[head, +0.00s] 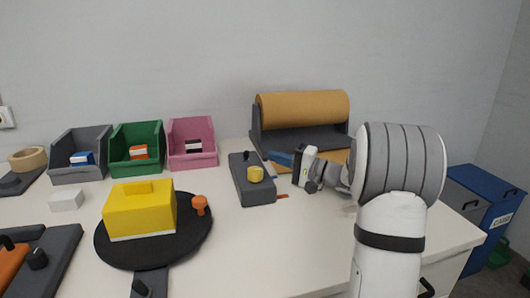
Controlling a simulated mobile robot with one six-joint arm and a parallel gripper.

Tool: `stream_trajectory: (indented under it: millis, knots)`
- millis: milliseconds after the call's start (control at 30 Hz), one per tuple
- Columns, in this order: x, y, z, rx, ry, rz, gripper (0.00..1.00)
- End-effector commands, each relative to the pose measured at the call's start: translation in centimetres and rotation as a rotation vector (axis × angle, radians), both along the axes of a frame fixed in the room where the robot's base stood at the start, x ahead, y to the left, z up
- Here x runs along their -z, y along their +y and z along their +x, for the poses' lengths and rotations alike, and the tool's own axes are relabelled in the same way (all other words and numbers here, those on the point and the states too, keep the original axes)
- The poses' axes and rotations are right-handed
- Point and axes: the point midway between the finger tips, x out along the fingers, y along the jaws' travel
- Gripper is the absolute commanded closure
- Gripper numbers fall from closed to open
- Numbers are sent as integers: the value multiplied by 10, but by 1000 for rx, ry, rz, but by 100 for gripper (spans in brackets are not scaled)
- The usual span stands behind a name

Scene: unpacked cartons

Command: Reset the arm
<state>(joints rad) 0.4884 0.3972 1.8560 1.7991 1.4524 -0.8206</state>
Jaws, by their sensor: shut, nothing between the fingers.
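My gripper (278,158) shows at the centre right of the head view, at the end of my white and grey arm. Its dark blue fingers point left and are shut with nothing between them. I cannot tell the exact gap between the fingers and this device. My arm hides part of the table's right side.
Grey (80,172), green (121,168) and pink (188,160) bins line the back left. A yellow box (140,212) stands on a round black plate (192,240) beside an orange knob (199,204). The brown roll (302,108) stands behind. The front centre table (270,250) is clear.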

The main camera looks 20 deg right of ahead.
Motion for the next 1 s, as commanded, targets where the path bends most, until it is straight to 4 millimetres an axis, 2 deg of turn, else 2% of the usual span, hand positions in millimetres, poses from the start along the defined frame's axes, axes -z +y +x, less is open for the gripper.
stream_trajectory:
  millis: [133,600,667,1000]
  knots:
    - [1,-6,-6,0,1,-1,100]
    - [-1,-6,-6,-1,0,0,100]
    - [-5,-6,-6,-1,0,0,100]
    - [-56,-6,-6,-1,1,1,100]
